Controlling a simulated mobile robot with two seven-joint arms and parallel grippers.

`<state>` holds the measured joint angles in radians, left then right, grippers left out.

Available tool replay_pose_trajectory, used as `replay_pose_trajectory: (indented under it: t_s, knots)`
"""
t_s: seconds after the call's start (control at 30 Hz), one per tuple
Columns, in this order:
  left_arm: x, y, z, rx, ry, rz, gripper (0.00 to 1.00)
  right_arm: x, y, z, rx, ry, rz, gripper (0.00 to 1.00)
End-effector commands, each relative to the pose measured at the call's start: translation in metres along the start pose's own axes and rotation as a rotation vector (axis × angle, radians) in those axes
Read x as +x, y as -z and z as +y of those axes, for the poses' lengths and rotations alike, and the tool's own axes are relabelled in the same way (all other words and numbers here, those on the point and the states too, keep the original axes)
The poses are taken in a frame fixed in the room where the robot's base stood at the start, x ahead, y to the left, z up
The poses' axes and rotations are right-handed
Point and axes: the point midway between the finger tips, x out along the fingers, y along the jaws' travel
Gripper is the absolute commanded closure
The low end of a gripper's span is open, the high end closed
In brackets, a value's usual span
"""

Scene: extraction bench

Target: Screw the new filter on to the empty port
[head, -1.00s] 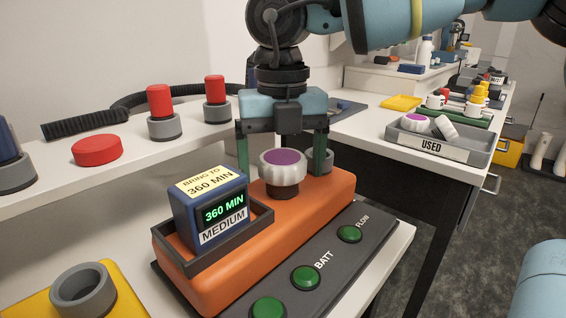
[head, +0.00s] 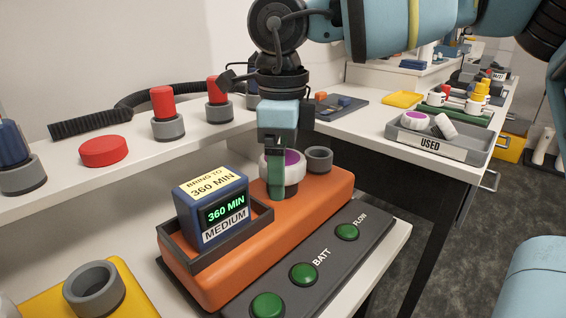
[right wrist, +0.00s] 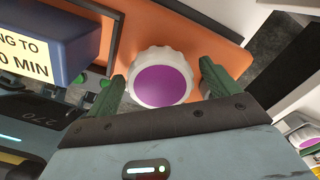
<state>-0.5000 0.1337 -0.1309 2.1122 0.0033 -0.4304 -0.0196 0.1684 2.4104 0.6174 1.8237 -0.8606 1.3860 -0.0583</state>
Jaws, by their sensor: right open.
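A white ribbed filter with a purple top (head: 294,168) sits upright on the orange unit (head: 325,197), at its port; the port is hidden now. My right gripper (head: 279,178) is over the filter, pointing down, with one green finger in front of it in the head view. In the right wrist view the filter (right wrist: 162,78) lies between the two spread fingers of the gripper (right wrist: 164,86), with small gaps at its sides. The gripper is open. My left gripper is out of view.
A blue box reading 360 MIN (head: 212,208) stands in a dark holder left of the filter. A grey ring-shaped holder (head: 318,159) stands behind right. A USED tray (head: 470,155) holds white filters. Green buttons (head: 304,274) line the front panel.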

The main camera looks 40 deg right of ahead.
Motion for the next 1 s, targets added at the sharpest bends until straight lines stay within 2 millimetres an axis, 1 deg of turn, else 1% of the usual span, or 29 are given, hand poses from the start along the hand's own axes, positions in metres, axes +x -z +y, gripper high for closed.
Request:
replay_pose_trajectory:
  t_s: [0.2,0.3,0.43,0.6,0.63,1.0]
  knots:
    - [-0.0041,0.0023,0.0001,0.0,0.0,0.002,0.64,-0.0004,0.0003,0.0,-0.264,0.0,0.0,0.13]
    - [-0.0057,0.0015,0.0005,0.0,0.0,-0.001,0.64,-0.0005,0.0001,0.0002,-0.356,0.0,0.0,0.13]
    - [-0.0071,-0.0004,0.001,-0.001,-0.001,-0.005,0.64,-0.0003,0.0,0.0002,-0.409,0.0,0.0,0.13]
    - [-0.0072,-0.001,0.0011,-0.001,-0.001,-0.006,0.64,0.0,0.0,0.0001,-0.411,0.0,0.0,0.13]
    - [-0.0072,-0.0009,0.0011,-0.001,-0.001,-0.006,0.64,0.0,0.0,0.0001,-0.41,0.0,0.0,0.14]
    - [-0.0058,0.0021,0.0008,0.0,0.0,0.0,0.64,0.0,0.0,0.0,-0.408,0.0,0.0,0.62]
